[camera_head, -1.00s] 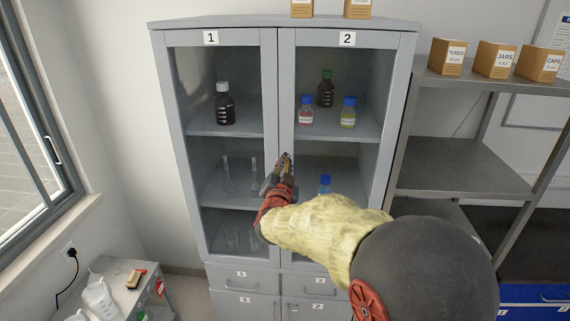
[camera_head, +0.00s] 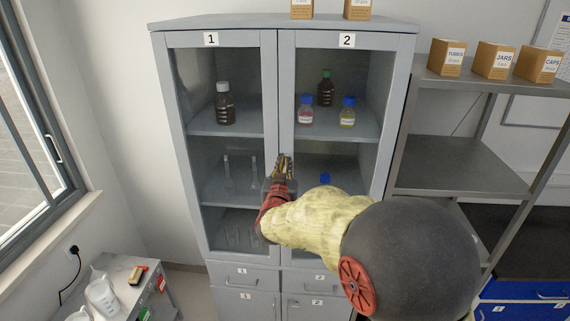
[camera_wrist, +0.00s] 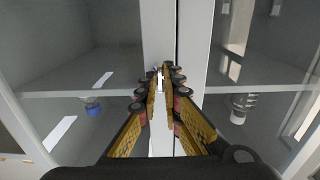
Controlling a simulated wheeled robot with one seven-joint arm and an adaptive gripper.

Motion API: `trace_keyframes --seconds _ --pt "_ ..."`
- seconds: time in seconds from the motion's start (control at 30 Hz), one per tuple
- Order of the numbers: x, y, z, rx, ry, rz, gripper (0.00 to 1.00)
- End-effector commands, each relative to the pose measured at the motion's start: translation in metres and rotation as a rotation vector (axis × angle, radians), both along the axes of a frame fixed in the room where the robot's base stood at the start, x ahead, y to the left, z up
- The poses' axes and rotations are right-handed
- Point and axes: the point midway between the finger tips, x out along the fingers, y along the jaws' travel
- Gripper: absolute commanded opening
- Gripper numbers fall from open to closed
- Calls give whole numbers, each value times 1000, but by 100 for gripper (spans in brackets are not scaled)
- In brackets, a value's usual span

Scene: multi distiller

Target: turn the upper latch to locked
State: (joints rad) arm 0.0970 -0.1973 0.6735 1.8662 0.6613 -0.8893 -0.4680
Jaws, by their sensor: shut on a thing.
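A grey cabinet (camera_head: 283,110) has two glass doors labelled 1 and 2, which look closed. My gripper (camera_head: 282,162) is at the seam between the doors, about halfway up. In the wrist view my gripper (camera_wrist: 165,76) has its two yellow fingers close together around a small pale metal latch (camera_wrist: 160,80) on the door frame. The gripper is shut on this latch. In the head view my gripper hides the latch, and its exact angle cannot be told.
Bottles, such as the dark one (camera_head: 225,104), stand on shelves behind the glass. A metal shelf unit (camera_head: 455,165) stands close at the right. A low side table (camera_head: 128,292) with a white bottle is at the lower left.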

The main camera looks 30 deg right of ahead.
Motion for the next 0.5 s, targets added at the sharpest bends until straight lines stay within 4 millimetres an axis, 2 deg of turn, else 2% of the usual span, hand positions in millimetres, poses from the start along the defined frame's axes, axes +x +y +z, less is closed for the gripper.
trace_keyframes --seconds 0.37,0.4,0.5 --pt "0 0 -2 -2 5 1 0" --pt "0 0 -2 -2 5 0 10" --pt "0 0 -1 -2 4 0 15"
